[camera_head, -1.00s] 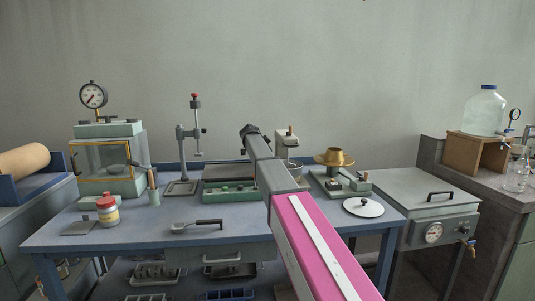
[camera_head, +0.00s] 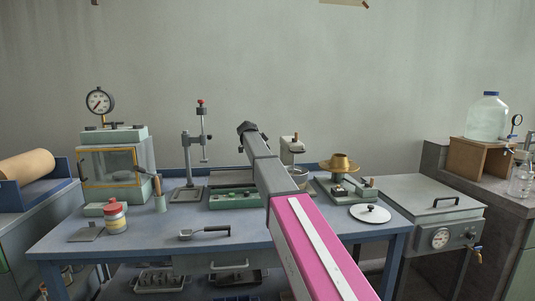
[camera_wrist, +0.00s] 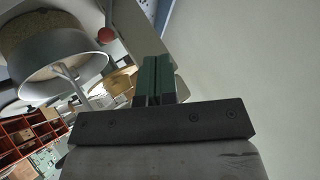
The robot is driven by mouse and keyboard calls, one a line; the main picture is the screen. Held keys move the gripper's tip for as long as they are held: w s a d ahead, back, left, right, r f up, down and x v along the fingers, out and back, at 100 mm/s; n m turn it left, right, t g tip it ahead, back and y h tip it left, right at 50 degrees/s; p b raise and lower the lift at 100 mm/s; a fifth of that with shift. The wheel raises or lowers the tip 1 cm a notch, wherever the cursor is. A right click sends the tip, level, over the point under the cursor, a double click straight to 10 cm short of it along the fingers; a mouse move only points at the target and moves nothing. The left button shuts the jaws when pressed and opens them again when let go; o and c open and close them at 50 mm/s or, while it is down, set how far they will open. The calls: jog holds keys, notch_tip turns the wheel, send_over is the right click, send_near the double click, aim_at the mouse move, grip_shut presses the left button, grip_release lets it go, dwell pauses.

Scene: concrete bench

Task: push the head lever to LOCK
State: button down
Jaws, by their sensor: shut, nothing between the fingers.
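A small bench machine with a pale head (camera_head: 292,147) and a brown knob on top stands behind my arm in the head view; my arm hides part of it. In the wrist view, a grey bowl (camera_wrist: 47,58) with grainy contents and a pale stirring part is at the upper left. A red ball knob (camera_wrist: 106,35) sits beside the bowl; I cannot tell for sure that it is the head lever's. No LOCK mark is readable. My gripper (camera_wrist: 158,62) is shut and empty, its dark green fingers apart from the knob in the picture. The head view does not clearly show the fingers.
A stand with a red top (camera_head: 200,135) and a glass-fronted box with a gauge (camera_head: 112,165) are left of my arm. A brass funnel-like piece (camera_head: 340,163) and a white lid (camera_head: 370,214) are right.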

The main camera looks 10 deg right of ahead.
jog(key=s+f+v, duration=0.1)
jog(key=v, duration=0.5)
jog(key=shift+s+a+r, duration=0.2)
jog(key=shift+a+r, duration=0.1)
